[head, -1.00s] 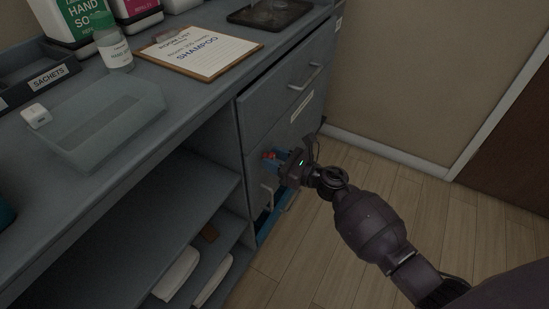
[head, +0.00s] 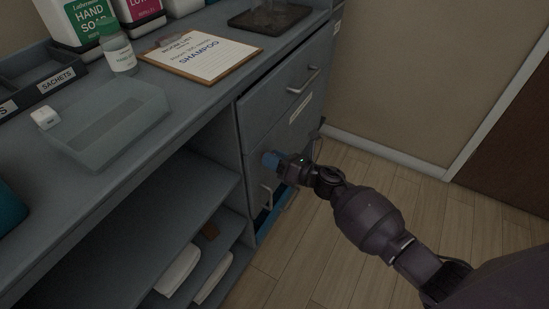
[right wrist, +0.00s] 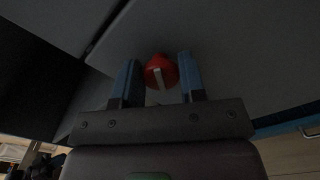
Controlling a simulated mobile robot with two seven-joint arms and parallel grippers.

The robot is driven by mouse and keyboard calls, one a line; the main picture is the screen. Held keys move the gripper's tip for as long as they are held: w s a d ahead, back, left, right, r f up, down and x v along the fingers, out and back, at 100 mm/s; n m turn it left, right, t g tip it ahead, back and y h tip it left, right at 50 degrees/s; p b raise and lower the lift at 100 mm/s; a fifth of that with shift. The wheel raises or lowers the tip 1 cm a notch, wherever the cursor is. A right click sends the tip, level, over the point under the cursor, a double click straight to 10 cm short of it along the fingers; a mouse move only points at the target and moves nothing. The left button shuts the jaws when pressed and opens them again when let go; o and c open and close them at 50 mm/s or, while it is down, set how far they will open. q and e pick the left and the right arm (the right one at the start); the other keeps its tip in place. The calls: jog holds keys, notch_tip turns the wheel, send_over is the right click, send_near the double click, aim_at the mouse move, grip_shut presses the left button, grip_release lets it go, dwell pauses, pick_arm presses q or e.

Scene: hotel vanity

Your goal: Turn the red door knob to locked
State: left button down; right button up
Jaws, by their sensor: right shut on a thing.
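The red door knob (right wrist: 160,72) shows in the right wrist view, round with a pale line on its face, on a grey cabinet door. My right gripper (right wrist: 159,76) has its two blue fingers on either side of the knob and is shut on it. In the head view the right gripper (head: 270,160) is at the cabinet door (head: 250,185), below the drawer, and hides the knob. I cannot make out any lock marking. My left gripper is not in view.
Open shelves (head: 130,225) are to the left. The counter holds a clear tray (head: 160,110) and a clipboard (head: 240,65). The floor (head: 330,240) at right is clear.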

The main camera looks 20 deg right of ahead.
jog(key=shift+f+m+p, duration=0.1)
jog(key=shift+m+p, duration=1.1)
jog(key=shift+m, duration=4.4)
jog(key=o, duration=0.9)
jog(key=shift+d, duration=0.15)
